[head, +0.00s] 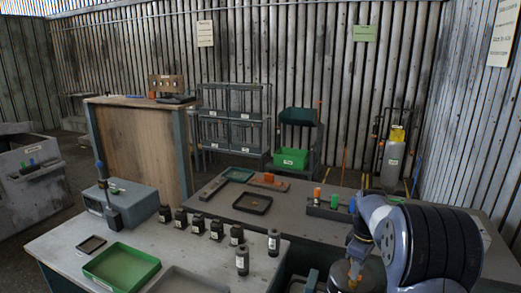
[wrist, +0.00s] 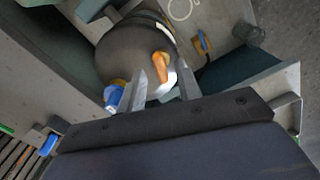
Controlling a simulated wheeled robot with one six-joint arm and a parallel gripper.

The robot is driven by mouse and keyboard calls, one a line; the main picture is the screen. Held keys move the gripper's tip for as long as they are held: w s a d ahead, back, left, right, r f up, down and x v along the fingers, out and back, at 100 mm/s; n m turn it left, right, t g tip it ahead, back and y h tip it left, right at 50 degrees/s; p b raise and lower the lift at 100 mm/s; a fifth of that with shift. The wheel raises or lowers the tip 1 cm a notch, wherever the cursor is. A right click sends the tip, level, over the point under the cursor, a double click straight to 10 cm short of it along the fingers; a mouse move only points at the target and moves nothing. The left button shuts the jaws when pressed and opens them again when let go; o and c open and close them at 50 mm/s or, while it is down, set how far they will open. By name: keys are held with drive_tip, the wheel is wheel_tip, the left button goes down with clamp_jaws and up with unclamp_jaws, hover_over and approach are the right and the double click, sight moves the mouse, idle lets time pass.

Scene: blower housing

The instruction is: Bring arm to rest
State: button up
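My gripper (wrist: 160,68) is open in the wrist view, its two grey fingers apart. An orange lever (wrist: 161,64) shows between and beyond the fingertips, with a gap on either side. It stands by a rounded dark grey housing (wrist: 128,52), which also shows at the lower right of the head view (head: 372,277), partly behind my arm. A blue part (wrist: 114,98) is just left of the left finger. In the head view my arm is bent over at the right, and its fingers are too small to make out clearly.
A near bench holds a green tray (head: 121,268), several dark bottles and a grey-blue box (head: 137,203). The bench behind holds a black tray (head: 253,204) and a rack with orange and green knobs (head: 327,208). A tall wooden cabinet (head: 142,150) stands behind.

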drive_tip(key=shift+f, duration=0.95)
drive_tip(key=shift+r+m, duration=0.1)
drive_tip(key=shift+m, duration=0.4)
drive_tip(key=m, duration=0.4)
drive_tip(key=shift+a+m, duration=0.1)
drive_tip(key=shift+m, duration=0.3)
drive_tip(key=m, duration=0.6)
drive_tip(key=shift+a, duration=0.1)
drive_tip(key=m, duration=0.6)
drive_tip(key=shift+a, duration=0.1)
drive_tip(key=m, duration=0.6)
drive_tip(key=shift+w+a, duration=0.1)
drive_tip(key=shift+r, duration=0.1)
